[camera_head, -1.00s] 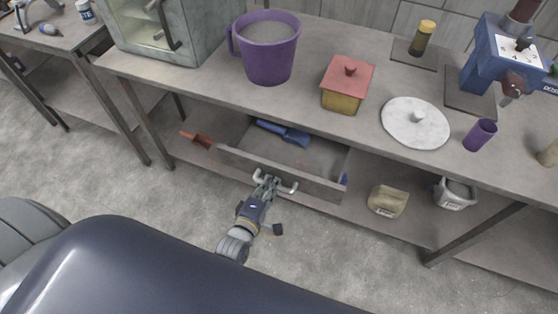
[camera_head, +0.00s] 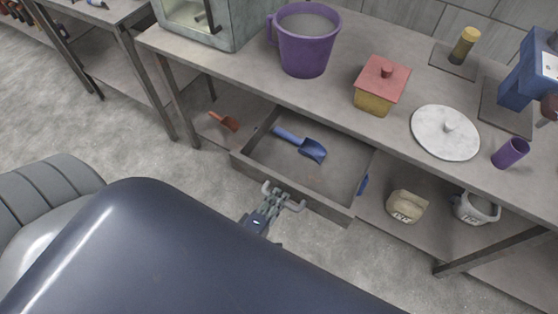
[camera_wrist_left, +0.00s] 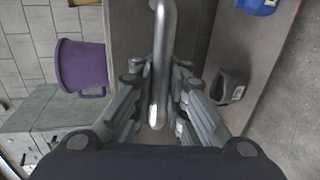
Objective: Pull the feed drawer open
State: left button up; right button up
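The feed drawer (camera_head: 335,168) hangs under the workbench and stands pulled out toward me, with much of its inside showing. A blue scoop (camera_head: 312,150) lies in it. My left gripper (camera_head: 281,197) is at the pale bar handle (camera_head: 267,188) on the drawer front. In the left wrist view the metal handle (camera_wrist_left: 162,60) runs between the fingers of my left gripper (camera_wrist_left: 160,80), which look closed around it. The exact finger contact is hard to see. My right gripper is not in view.
On the workbench (camera_head: 235,75) stand a purple mug (camera_head: 306,50), a red-lidded box (camera_head: 380,90), a white disc (camera_head: 445,135) and a purple cup (camera_head: 510,152). The lower shelf holds a red scoop (camera_head: 225,121), a sack (camera_head: 406,207) and a grey bucket (camera_head: 475,208).

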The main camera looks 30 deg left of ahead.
pick_arm(q)
jog(key=shift+o, duration=1.1)
jog(key=shift+w+r, duration=0.1)
jog(key=shift+r, duration=0.05)
jog(key=v, duration=1.2)
